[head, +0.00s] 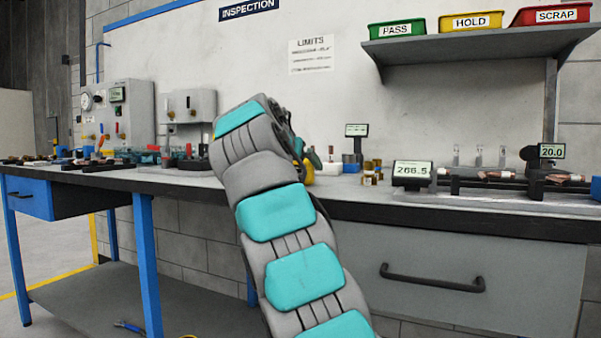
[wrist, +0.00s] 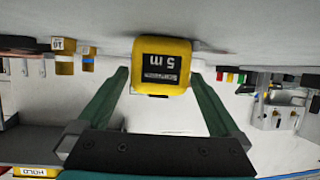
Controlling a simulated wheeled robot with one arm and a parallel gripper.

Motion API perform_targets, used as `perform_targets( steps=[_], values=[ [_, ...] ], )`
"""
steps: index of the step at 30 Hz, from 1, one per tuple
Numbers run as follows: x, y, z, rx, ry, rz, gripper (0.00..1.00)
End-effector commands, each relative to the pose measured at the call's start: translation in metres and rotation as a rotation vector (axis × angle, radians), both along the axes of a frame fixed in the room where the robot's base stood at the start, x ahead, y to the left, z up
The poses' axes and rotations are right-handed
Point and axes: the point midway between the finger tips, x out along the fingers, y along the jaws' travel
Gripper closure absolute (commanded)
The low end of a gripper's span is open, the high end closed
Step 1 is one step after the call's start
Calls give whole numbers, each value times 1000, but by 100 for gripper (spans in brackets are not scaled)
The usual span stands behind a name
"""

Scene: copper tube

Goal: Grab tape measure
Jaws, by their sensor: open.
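The tape measure (wrist: 163,47) is a yellow block with a black "5 m" label, upside down in the wrist view. It rests on the bench top. In the head view only a yellow bit of it (head: 308,173) shows beside my arm; the rest is hidden. My gripper (wrist: 160,76) is open and empty, with one green finger on each side of the tape measure. The fingertips reach about its near part, with a visible gap on both sides. In the head view my gripper (head: 313,158) is mostly hidden behind my wrist.
Gauges and small tools stand at the left. A shelf (head: 480,45) with green, yellow and red bins hangs above right.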

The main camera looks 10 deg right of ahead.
Motion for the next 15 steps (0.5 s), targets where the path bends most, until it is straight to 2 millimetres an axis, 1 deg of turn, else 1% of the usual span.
perform_targets(
  steps=[1,3,9,11,15],
  values=[
    [5,-3,-2,1,1,0,0],
    [8,-5,-4,-1,1,-1,0],
    [8,-5,-4,-1,1,-1,0],
    [8,-5,-4,0,0,-1,6],
    [8,-5,-4,0,1,-1,21]
  ],
)
